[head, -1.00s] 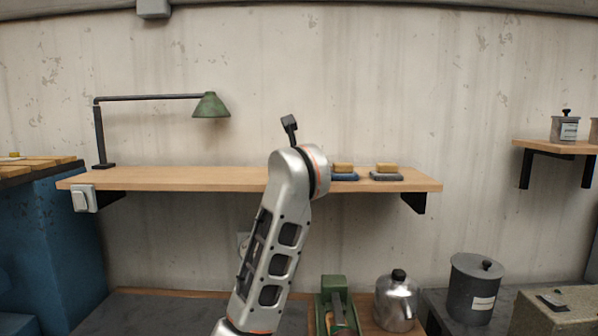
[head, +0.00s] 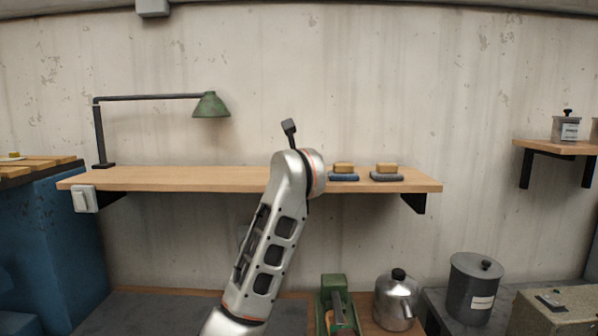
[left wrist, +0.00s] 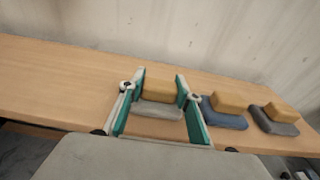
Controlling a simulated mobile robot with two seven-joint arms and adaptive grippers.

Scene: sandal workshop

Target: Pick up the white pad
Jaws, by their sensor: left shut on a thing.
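The white pad (left wrist: 158,110) is a pale, off-white base with a tan block on top. It sits between the teal-lined fingers of my left gripper (left wrist: 160,82) in the left wrist view, at the wooden shelf (left wrist: 50,85). My left gripper is shut on it, one finger on each side. I cannot tell whether the pad touches the shelf or is raised slightly. In the head view my left arm hides the gripper and the white pad. My right gripper is not in view.
A blue pad (head: 344,177) and a dark grey pad (head: 387,177), each with a tan block, lie on the shelf to the right. A green lamp (head: 211,105) stands at the shelf's left end. A metal pot (head: 396,300) and green tool (head: 334,300) are below.

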